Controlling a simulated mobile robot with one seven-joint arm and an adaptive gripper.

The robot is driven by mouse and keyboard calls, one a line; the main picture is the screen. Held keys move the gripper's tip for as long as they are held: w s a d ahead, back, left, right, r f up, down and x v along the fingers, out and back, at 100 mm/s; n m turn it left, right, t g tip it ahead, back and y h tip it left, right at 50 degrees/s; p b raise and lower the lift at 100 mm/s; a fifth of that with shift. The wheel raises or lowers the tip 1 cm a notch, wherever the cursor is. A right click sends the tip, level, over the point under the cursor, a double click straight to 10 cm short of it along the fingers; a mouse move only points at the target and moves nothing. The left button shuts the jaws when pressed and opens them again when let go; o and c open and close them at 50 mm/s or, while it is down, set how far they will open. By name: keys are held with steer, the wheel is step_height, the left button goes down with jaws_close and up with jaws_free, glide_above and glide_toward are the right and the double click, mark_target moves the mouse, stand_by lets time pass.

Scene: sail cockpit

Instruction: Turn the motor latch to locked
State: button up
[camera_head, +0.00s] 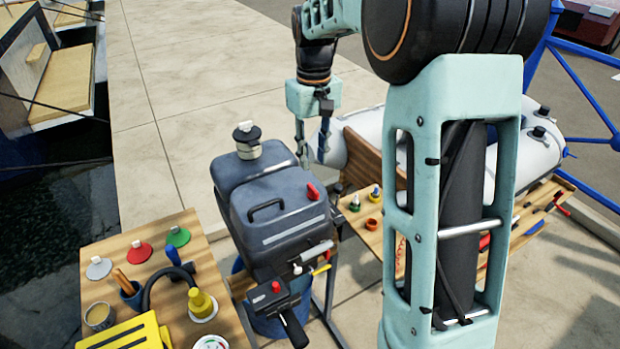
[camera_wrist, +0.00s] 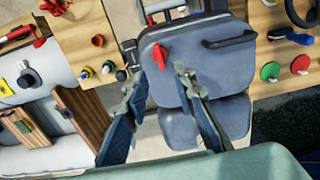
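The outboard motor (camera_head: 275,215) has a dark grey cowling and stands on a stand in the middle of the head view. A red latch lever (camera_head: 313,191) sits on the right side of its top. In the wrist view the red latch (camera_wrist: 159,54) shows on the cowling (camera_wrist: 205,60), slanting, just beyond the gap between my fingertips. My gripper (camera_head: 312,158) is open and empty, pointing down above and behind the motor's right side. In the wrist view its two fingers (camera_wrist: 159,80) are spread apart and do not appear to touch the latch.
A wooden bench (camera_head: 205,262) at left holds coloured funnels, a black hose and a yellow case (camera_head: 125,334). A wooden shelf (camera_head: 372,240) with small caps and tools is at right. A tiller handle (camera_head: 285,310) sticks out in front. A white inflatable boat (camera_head: 370,125) lies behind.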

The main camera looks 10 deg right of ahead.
mark_target(313, 188)
step_height(313, 188, down, 9)
steer(key=shift+f, duration=0.1)
steer(key=shift+c, duration=0.5)
jaws_close()
